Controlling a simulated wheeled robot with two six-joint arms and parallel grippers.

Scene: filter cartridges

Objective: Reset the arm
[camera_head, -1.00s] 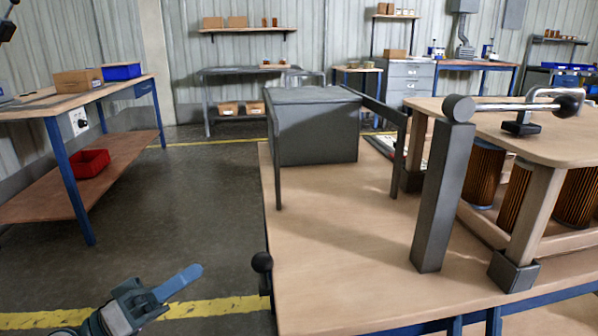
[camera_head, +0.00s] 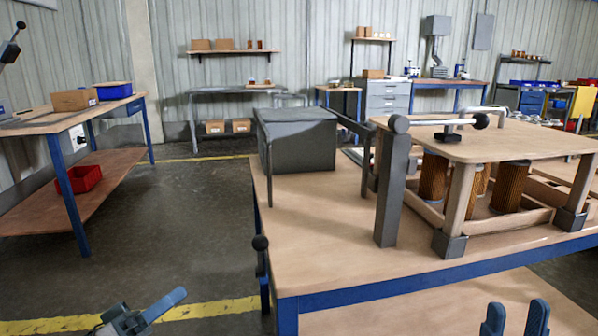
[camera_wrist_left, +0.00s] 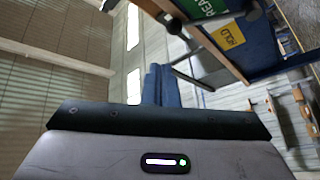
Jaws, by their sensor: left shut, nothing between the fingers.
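My left gripper (camera_head: 172,300) is at the bottom left in the head view, over the floor and left of the workbench. Its blue fingers are together and empty; they also show in the left wrist view (camera_wrist_left: 160,84). My right gripper (camera_head: 515,319) shows at the bottom right, with its two blue fingers apart and nothing visible between them. Brown pleated filter cartridges (camera_head: 511,187) stand under a wooden top plate (camera_head: 480,141) in a frame on the workbench (camera_head: 320,235). Neither gripper touches them.
A grey box (camera_head: 300,146) stands at the back left of the bench, and a dark post (camera_head: 391,190) beside the frame. A black-knobbed lever (camera_head: 261,255) is at the bench's left edge. A side table (camera_head: 75,118) stands at far left. The floor between is clear.

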